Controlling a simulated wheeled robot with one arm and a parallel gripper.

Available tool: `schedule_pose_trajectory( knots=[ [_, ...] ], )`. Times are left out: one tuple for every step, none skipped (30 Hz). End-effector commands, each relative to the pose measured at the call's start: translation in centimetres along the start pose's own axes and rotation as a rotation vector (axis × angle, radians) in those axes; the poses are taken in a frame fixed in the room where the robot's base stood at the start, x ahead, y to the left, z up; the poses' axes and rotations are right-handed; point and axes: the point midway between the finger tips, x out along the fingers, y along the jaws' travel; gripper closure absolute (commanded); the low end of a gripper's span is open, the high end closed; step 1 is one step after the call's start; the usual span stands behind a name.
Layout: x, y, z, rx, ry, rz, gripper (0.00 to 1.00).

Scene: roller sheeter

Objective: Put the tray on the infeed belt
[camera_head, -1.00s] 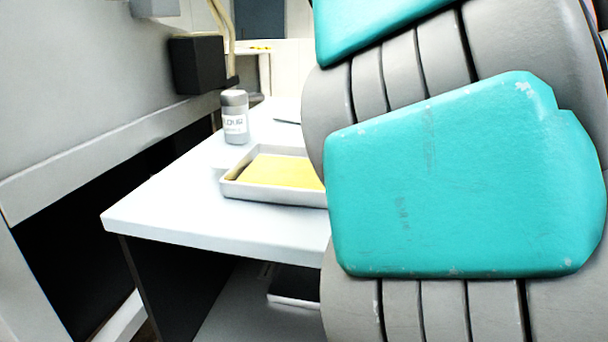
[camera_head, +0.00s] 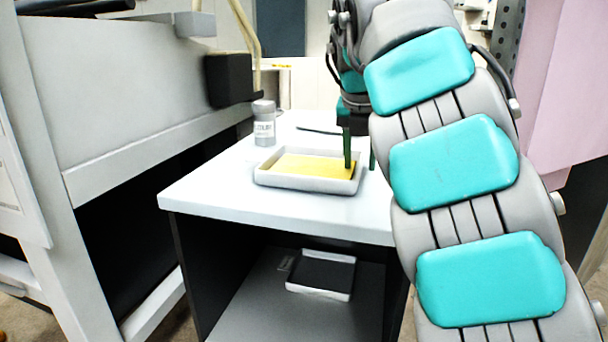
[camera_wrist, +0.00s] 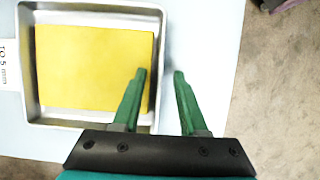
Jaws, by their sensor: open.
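The tray (camera_head: 262,178) is a shallow light metal tray with a flat yellow slab (camera_head: 312,165) in it. It rests on the white tabletop. In the wrist view the tray (camera_wrist: 90,11) lies at the upper left, with the yellow slab (camera_wrist: 92,65) filling most of it. My gripper (camera_head: 361,168) has green fingers that point down at the tray's right side. In the wrist view my gripper (camera_wrist: 160,72) is open, with the left finger over the tray's right part and the right finger outside it. The tray's right wall runs between the fingers. Contact cannot be told.
A grey shaker jar (camera_head: 264,128) stands behind the tray on the white table (camera_head: 230,212). A dark tray (camera_head: 322,274) lies on the shelf below. The large grey machine (camera_head: 120,100) stands at the left. A label (camera_wrist: 8,65) sits at the tray's left.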

Motion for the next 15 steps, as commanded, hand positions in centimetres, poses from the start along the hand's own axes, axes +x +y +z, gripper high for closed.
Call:
schedule_pose_trajectory(
  knots=[
    [0.32, 0.0, 0.23, 0.0, 0.001, 0.001, 0.57],
    [0.44, -0.01, 0.32, 0.0, 0.0, 0.0, 0.57],
    [0.54, -0.03, 0.42, 0.0, 0.0, 0.0, 0.57],
    [0.59, -0.04, 0.46, 0.001, 0.0, 0.0, 0.57],
    [0.62, -0.05, 0.49, 0.001, -0.001, 0.0, 0.57],
    [0.63, -0.06, 0.51, 0.001, -0.001, 0.0, 0.57],
    [0.62, -0.06, 0.51, 0.001, -0.001, 0.0, 0.57],
    [0.62, -0.06, 0.51, 0.001, -0.001, 0.0, 0.57],
    [0.62, -0.06, 0.51, 0.001, -0.001, 0.0, 0.57],
    [0.62, -0.06, 0.51, 0.001, -0.001, 0.0, 0.57],
    [0.61, -0.06, 0.51, 0.001, -0.001, 0.0, 0.59],
    [0.61, -0.06, 0.5, 0.001, -0.001, 0.0, 0.63],
    [0.61, -0.06, 0.5, 0.001, -0.001, 0.0, 0.67],
    [0.61, -0.06, 0.5, 0.001, -0.001, 0.0, 0.7],
    [0.61, -0.06, 0.5, 0.001, -0.001, 0.0, 0.74]
  ],
)
